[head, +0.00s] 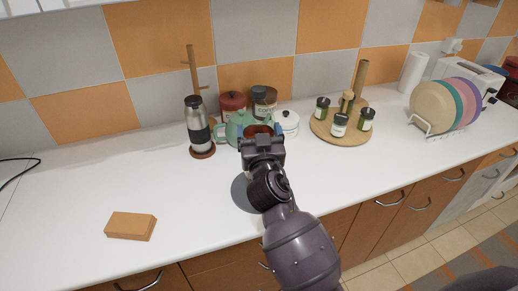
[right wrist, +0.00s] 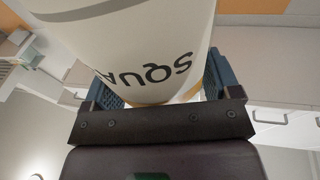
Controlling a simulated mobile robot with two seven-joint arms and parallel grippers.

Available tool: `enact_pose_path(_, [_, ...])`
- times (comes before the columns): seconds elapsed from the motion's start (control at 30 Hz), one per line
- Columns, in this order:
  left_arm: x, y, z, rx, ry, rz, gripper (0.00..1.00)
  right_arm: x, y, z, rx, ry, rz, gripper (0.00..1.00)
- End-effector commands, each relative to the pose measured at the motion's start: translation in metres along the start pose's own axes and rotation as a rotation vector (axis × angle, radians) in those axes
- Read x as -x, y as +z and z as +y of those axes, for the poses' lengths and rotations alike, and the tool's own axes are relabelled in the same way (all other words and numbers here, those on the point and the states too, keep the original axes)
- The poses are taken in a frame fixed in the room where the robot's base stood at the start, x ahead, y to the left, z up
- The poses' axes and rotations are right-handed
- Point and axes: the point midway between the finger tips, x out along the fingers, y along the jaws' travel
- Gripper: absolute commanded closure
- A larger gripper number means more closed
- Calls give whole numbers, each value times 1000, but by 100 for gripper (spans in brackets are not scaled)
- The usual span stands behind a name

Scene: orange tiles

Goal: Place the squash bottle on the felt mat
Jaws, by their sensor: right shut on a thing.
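The squash bottle (right wrist: 140,45) fills the upper middle of the right wrist view, with a pale label and dark letters reading "SQUA". My right gripper (right wrist: 160,90) is shut on it, with a blue finger pad on each side. In the head view my right gripper (head: 262,136) is over the counter in front of the teapot, and it mostly hides the bottle. The felt mat (head: 243,194) is a dark grey disc on the counter, partly covered by my right arm. My left gripper is not in view.
A green teapot (head: 235,127), red-lidded jar (head: 233,101) and white pot (head: 288,122) stand behind my gripper. A steel flask (head: 197,122) stands left, a round board (head: 327,130) with jars right. An orange block (head: 131,226) lies front left. The left counter (head: 90,185) is mostly clear.

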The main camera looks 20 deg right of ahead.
Motion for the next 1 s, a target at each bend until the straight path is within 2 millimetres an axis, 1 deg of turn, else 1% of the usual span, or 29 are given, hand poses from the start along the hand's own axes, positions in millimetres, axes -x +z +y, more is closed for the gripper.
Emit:
enact_pose_path(0.07, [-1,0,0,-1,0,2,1,0,1,0,-1,0,5,76])
enact_pose_path(0.17, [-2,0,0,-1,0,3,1,1,7,0,0,-1,4,76])
enact_pose_path(0.33, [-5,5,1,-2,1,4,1,4,30,0,1,0,3,76])
enact_pose_path(0.5, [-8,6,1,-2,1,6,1,6,42,0,0,-1,4,76])
enact_pose_path(0.8, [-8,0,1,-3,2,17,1,6,42,0,-1,-2,5,76])
enact_pose_path(1.0, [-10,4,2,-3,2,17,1,7,46,0,-1,-1,6,76])
